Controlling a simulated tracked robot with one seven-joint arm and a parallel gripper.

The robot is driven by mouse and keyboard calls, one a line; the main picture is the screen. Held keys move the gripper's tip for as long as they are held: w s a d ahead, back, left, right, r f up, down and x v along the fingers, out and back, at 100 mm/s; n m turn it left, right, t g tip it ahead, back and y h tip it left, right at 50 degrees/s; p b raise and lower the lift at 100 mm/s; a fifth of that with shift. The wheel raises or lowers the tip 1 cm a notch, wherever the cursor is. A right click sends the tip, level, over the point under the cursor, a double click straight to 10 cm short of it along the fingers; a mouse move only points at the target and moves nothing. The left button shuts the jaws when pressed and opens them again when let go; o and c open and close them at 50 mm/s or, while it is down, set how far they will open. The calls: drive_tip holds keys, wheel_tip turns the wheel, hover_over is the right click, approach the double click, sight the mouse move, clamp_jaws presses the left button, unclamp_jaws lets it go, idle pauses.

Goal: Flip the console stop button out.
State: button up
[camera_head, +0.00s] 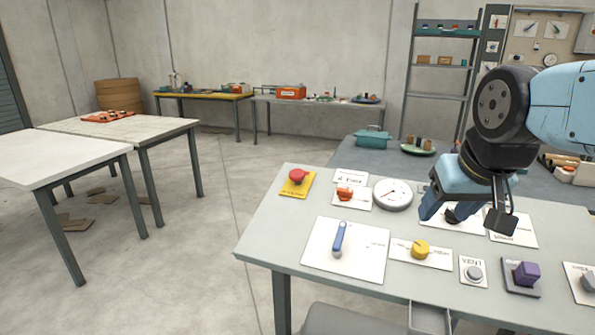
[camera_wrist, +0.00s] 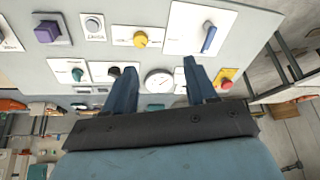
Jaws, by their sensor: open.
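The red stop button (camera_head: 297,175) sits on a yellow plate (camera_head: 296,189) at the console's back left corner. It is a round mushroom head. Whether it is pressed in or out I cannot tell. In the wrist view the stop button (camera_wrist: 226,84) is at the right, beyond the right finger. My gripper (camera_head: 466,212) is open and empty above the console, well to the right of the button and past the round gauge. In the wrist view my gripper (camera_wrist: 159,66) has its fingers wide apart, with the gauge (camera_wrist: 158,80) showing between them.
The console (camera_head: 270,238) also carries an orange-red control (camera_head: 345,193), the gauge (camera_head: 392,194), a blue lever (camera_head: 339,238), a yellow knob (camera_head: 420,248) and a purple knob (camera_head: 526,272). A dark knob stands by my gripper. Open floor lies left of the console; pale tables (camera_head: 70,155) stand beyond.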

drive_tip(key=o, duration=0.4)
drive_tip(key=shift+g, duration=0.3)
drive_tip(key=w+a+r, duration=0.1)
drive_tip(key=w, duration=0.2)
drive_tip(key=w+a+r, duration=0.1)
drive_tip(key=w+r, duration=0.1)
drive_tip(key=w, duration=0.2)
drive_tip(key=w+a+r, duration=0.1)
drive_tip(key=w, duration=0.3)
drive_tip(key=shift+r, duration=0.15)
drive_tip(key=m+h, duration=0.1)
hover_over(297, 173)
drive_tip(key=s+a, duration=0.2)
drive_tip(key=s, duration=0.3)
wheel_tip(297, 173, down, 6)
drive_tip(key=shift+g, duration=0.3)
drive_tip(key=x, duration=1.2)
drive_tip(key=shift+w+d+f, duration=0.1)
drive_tip(key=shift+d+f, duration=0.25)
drive_tip(key=shift+c, duration=0.4)
